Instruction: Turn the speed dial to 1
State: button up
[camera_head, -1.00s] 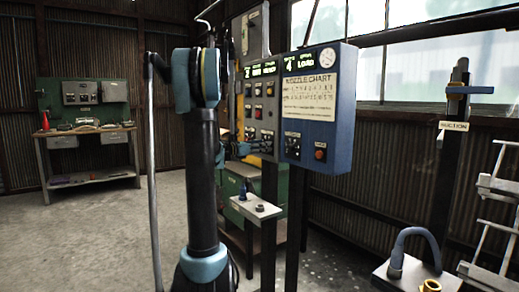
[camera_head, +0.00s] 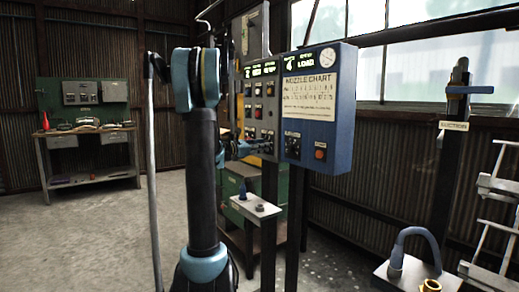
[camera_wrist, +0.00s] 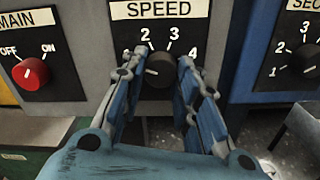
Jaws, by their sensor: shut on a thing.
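The speed dial (camera_wrist: 159,68) is a dark round knob under the SPEED label in the wrist view. A pale mark on its face lies toward the left. The numbers 2, 3 and 4 show around it; the 1 is hidden behind my left finger. My gripper (camera_wrist: 161,64) is shut on the knob, with one blue-and-grey finger at each side of it. In the head view my gripper reaches the grey control panel (camera_head: 259,90) at its lower part, and the dial itself is too small and covered to make out.
A red MAIN dial (camera_wrist: 31,72) sits left of the speed dial, and another black dial (camera_wrist: 306,59) sits right on the blue panel (camera_head: 343,105). A small shelf (camera_head: 255,207) stands below the panels. A suction post (camera_head: 447,160) and hose (camera_head: 411,240) stand at the right.

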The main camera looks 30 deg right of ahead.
dwell(0.3)
jog(key=o, duration=1.1)
jog(key=shift+c, duration=0.2)
jog(key=shift+a, duration=0.1)
jog(key=a, duration=1.1)
jog(key=shift+s+a, duration=0.35)
jog(key=shift+a, duration=0.05)
jog(key=shift+f, duration=0.1)
jog(key=s+a+f+m+y, duration=0.8)
jog(key=s+a+f, duration=0.6)
jog(key=a, duration=0.3)
jog(key=s+a+f+m+t+y, duration=0.1)
jog(key=s+a+f+m+y, duration=0.6)
jog(key=s+a+f+y, duration=0.3)
jog(key=s+a+f, duration=0.3)
jog(key=s+a, duration=0.3)
jog(key=a, duration=0.1)
jog(key=shift+s+f+m, duration=0.3)
jog(key=shift+f+m, duration=0.05)
jog(key=shift+m, duration=0.05)
